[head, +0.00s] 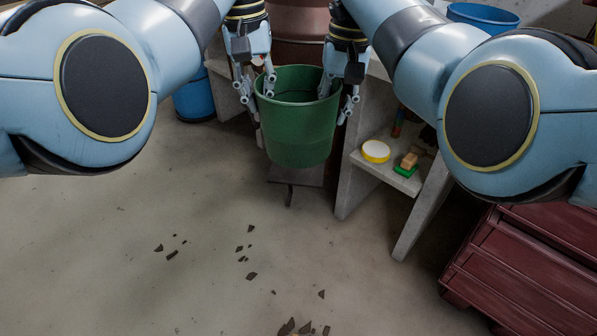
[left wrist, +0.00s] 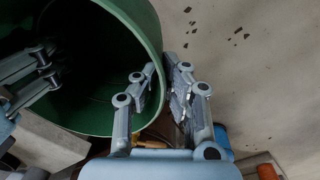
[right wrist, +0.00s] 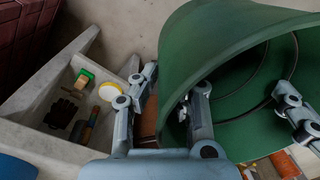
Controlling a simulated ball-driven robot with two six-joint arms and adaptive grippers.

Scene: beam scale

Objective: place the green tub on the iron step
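The green tub (head: 298,135) is upright in the middle of the head view, open at the top and empty as far as I see. My left gripper (head: 258,88) is at its left rim and my right gripper (head: 338,95) at its right rim. Each has one finger inside and one outside, shut on the wall. The wall runs between the fingers in the left wrist view (left wrist: 135,25) and the right wrist view (right wrist: 215,45). A dark flat plate (head: 312,176), apparently the iron step, shows below the tub, which partly hides it. I cannot tell whether they touch.
A concrete shelf (head: 358,168) right of the tub holds a yellow round thing (head: 376,151) and a green-and-tan brush-like block (head: 406,164). Dark red slatted wood (head: 530,265) stands lower right. A blue container (head: 194,98) is at left. The front floor is open, with scattered dark shards (head: 290,327).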

